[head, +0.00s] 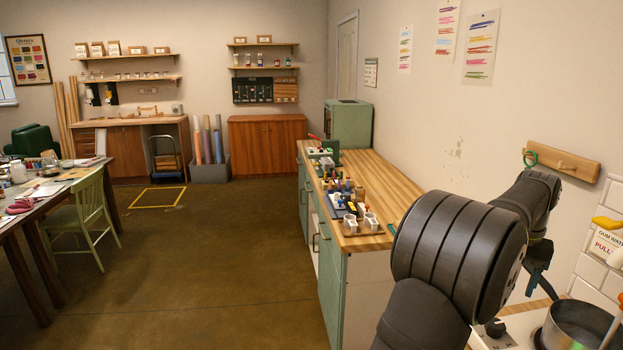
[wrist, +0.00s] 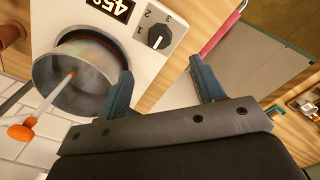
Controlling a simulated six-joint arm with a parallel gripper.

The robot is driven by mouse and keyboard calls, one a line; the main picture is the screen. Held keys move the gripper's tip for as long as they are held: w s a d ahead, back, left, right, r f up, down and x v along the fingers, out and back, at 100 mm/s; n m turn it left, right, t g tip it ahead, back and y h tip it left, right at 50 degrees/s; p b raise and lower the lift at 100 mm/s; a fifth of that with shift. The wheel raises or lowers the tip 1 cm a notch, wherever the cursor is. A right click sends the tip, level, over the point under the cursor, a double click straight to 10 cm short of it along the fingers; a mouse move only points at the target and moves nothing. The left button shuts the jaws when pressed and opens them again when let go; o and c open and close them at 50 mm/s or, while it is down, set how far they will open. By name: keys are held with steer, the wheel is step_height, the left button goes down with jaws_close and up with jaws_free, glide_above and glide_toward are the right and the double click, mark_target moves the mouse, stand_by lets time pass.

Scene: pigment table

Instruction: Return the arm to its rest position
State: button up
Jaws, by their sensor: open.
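My gripper (wrist: 164,85) is open in the wrist view, with its two dark blue-grey fingers spread wide and nothing between them. It hangs above the right-hand counter, over the edge of a white heater (wrist: 150,65) and the wooden top. The left fingertip appears beside a metal pot (wrist: 48,72) on the heater; I cannot tell the height between them. In the head view my dark arm fills the lower right, reaching toward the wall, and the gripper is mostly hidden behind it.
A rod with an orange end (wrist: 22,132) leans in the pot. A gum water dispenser (head: 606,243) with a yellow lever and a wooden peg rail (head: 562,163) are on the wall near my arm. Bottles and trays stand on the wooden counter (head: 385,180).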

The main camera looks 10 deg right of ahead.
step_height(320, 180, down, 12)
steer(key=shift+r, duration=0.1)
steer(key=shift+r+m, duration=0.15)
steer(key=shift+m, duration=0.75)
steer(key=m, duration=0.3)
steer(key=shift+m, duration=0.4)
steer(key=m, duration=0.6)
steer(key=shift+r+m, duration=0.3)
steer(key=shift+r, duration=0.35)
steer(key=shift+f, duration=0.65)
steer(key=n, duration=0.6)
steer(key=shift+n, duration=1.5)
